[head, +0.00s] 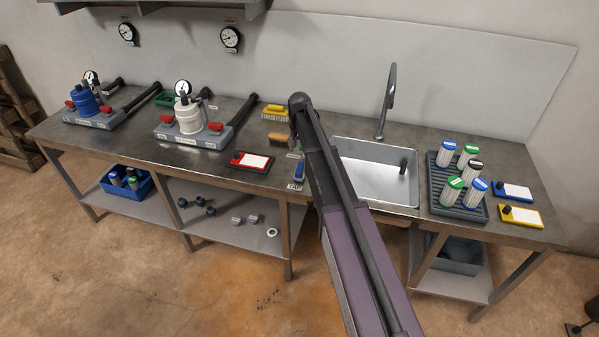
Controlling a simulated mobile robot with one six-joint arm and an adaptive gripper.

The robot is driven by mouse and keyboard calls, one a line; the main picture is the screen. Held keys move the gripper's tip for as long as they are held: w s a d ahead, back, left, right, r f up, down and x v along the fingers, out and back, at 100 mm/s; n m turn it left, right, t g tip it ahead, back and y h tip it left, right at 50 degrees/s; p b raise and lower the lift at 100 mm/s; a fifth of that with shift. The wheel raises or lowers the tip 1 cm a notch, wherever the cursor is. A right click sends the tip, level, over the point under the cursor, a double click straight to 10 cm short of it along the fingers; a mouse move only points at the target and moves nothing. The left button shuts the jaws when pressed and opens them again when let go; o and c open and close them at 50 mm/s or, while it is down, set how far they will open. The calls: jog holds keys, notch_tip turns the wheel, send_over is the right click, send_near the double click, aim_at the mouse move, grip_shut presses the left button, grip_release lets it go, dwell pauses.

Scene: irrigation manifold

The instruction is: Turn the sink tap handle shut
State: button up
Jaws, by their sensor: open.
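The sink tap handle (299,173) is a small blue lever on the worktop, left of the sink, just behind a label reading TAP (294,187). It points roughly front to back. The steel sink (375,185) has a tall grey spout (386,100) behind it. My arm reaches in from the bottom and passes just right of the handle. My gripper (294,147) hangs down from the arm's far end, behind the handle and apart from it in the picture. It is small and dark here; it is open, and I see nothing in it.
A yellow brush (275,113) and a tan block (279,138) lie close to my gripper. A red-framed card (249,162) lies left of the handle. Two valve stations, one with a white filter (188,117) and one blue (84,103), stand further left. A bottle rack (437,190) stands right of the sink.

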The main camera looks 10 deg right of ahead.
aim_at(299, 168)
jog(key=shift+f+b, duration=4.25)
jog(key=shift+f, duration=0.35)
grip_shut()
